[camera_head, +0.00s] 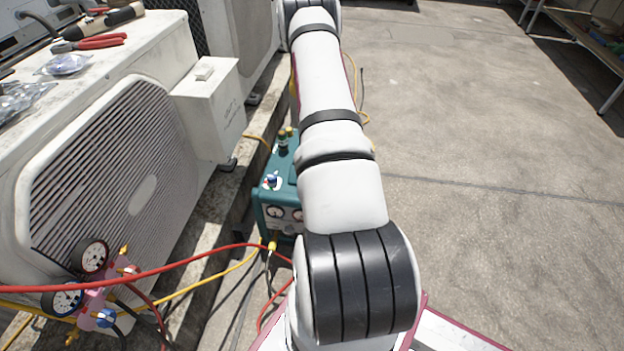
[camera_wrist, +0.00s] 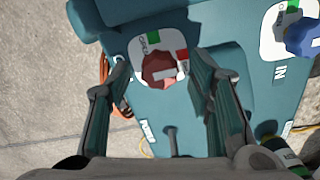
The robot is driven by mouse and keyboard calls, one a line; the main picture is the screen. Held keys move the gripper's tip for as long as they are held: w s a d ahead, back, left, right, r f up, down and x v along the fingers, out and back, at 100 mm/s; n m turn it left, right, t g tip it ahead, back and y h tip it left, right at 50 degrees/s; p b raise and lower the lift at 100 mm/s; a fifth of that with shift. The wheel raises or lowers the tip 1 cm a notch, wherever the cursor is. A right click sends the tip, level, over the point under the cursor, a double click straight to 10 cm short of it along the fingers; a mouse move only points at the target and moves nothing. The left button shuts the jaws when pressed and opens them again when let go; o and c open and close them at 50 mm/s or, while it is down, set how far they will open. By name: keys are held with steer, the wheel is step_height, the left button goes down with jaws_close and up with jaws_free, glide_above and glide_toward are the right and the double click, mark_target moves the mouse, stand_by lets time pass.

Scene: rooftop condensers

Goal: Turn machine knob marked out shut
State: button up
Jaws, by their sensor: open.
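The teal machine (camera_head: 268,205) stands on the ground left of my arm in the head view. In the wrist view its top (camera_wrist: 110,12) carries a red knob (camera_wrist: 158,72) on a white plate with a green mark above and a red mark to the right. A pale line shows on the knob. A label below it is partly readable, seemingly OUT. My gripper (camera_wrist: 157,68) is open, one finger on each side of the red knob; contact cannot be told. In the head view my arm hides the red knob and gripper.
A blue knob (camera_wrist: 303,38) marked IN sits to the right on the machine, and shows in the head view too (camera_head: 271,181). Red and yellow hoses run to a gauge manifold (camera_head: 95,295) at a white condenser (camera_head: 120,170). Concrete at the right (camera_head: 490,150) is clear.

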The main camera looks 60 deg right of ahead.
step_height(320, 180, up, 12)
stand_by(0.5)
stand_by(0.5)
